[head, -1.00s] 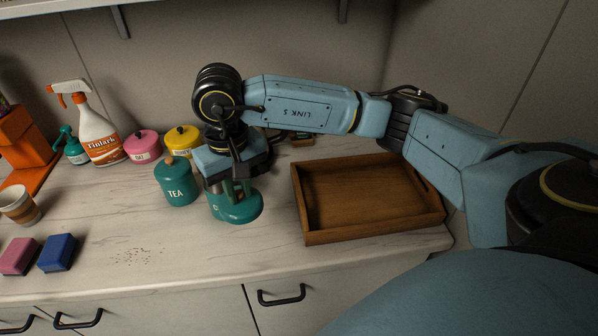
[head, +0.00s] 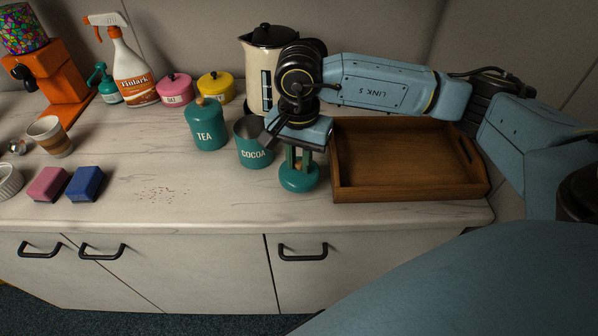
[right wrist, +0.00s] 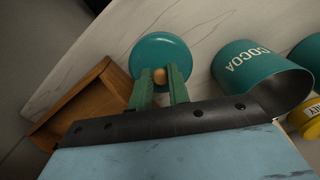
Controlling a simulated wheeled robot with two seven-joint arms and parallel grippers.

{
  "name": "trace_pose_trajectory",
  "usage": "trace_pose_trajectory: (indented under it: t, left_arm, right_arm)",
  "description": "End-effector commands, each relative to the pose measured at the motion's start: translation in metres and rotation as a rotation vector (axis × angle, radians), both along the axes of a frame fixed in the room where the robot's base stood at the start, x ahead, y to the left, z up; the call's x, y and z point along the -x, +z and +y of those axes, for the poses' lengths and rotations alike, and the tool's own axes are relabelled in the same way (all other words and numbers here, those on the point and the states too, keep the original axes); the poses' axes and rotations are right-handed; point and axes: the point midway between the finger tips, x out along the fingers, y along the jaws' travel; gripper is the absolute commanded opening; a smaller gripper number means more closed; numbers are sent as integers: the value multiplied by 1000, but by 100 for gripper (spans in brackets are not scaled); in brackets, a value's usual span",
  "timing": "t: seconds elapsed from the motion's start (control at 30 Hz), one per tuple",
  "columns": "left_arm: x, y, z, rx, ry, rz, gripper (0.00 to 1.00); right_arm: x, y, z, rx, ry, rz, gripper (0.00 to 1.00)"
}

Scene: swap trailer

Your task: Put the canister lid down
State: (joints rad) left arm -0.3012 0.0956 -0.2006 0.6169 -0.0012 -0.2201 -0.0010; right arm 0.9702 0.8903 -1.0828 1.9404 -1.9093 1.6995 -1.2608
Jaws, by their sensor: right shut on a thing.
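My right gripper (head: 299,160) is shut on the wooden knob of the teal canister lid (head: 299,179). The lid is level, low over the counter between the cocoa canister and the tray; I cannot tell if it touches the counter. In the right wrist view, the gripper's green fingers (right wrist: 160,77) pinch the knob, with the round lid (right wrist: 160,48) beyond them. The teal cocoa canister (head: 252,147) stands open to the left of the lid. It also shows in the right wrist view (right wrist: 250,72). My left gripper is not in view.
A wooden tray (head: 400,193) stands just right of the lid. The lidded tea canister (head: 207,130) is left of cocoa, and a cream kettle (head: 258,75) stands behind. Pink (head: 48,184) and blue (head: 85,183) sponges lie left. The counter in front of the canisters is clear except for crumbs (head: 160,194).

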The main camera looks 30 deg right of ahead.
Motion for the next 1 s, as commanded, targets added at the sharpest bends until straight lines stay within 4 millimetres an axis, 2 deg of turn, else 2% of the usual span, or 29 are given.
trace_pose_trajectory:
  t: [0.3,0.73,0.77,0.8,0.9,1.0]
  left_arm:
    - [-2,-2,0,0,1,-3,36]
    - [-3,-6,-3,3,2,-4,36]
    - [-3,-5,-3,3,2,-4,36]
    - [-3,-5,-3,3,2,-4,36]
    - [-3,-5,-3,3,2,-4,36]
    - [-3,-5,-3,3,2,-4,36]
  right_arm:
    - [0,-37,0,0,0,1,0]
    - [0,-42,0,-1,2,-1,0]
    - [0,-41,0,0,2,0,22]
    - [0,-41,0,0,2,0,27]
    - [0,-41,0,0,2,0,40]
    - [0,-41,0,0,2,0,40]
